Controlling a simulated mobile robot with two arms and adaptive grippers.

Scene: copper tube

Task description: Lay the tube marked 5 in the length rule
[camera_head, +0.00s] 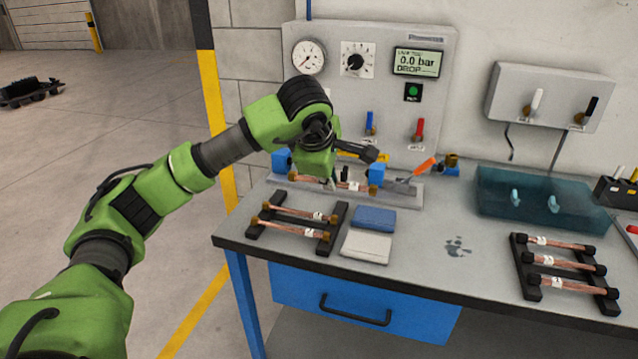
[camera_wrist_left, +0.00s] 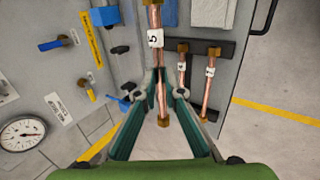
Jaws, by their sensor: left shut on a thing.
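The copper tube marked 5 (camera_wrist_left: 155,38) has brass ends and a white label. It runs between the fingers of my left gripper (camera_wrist_left: 160,98), which is shut on it near one end. In the head view the tube (camera_head: 355,187) is partly behind my left gripper (camera_head: 338,182), low over a long grey rail (camera_head: 405,193) with blue blocks at the back of the bench. This rail may be the length rule; its markings are not readable. I cannot tell whether the tube touches it. My right gripper is out of view.
A black rack (camera_head: 334,229) with two tubes stands in front of the rail. Blue (camera_head: 375,218) and pale (camera_head: 367,247) pads lie beside it. Another rack (camera_head: 527,277) at right holds three tubes. A teal bin (camera_head: 535,208) stands behind it. The middle bench is mostly clear.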

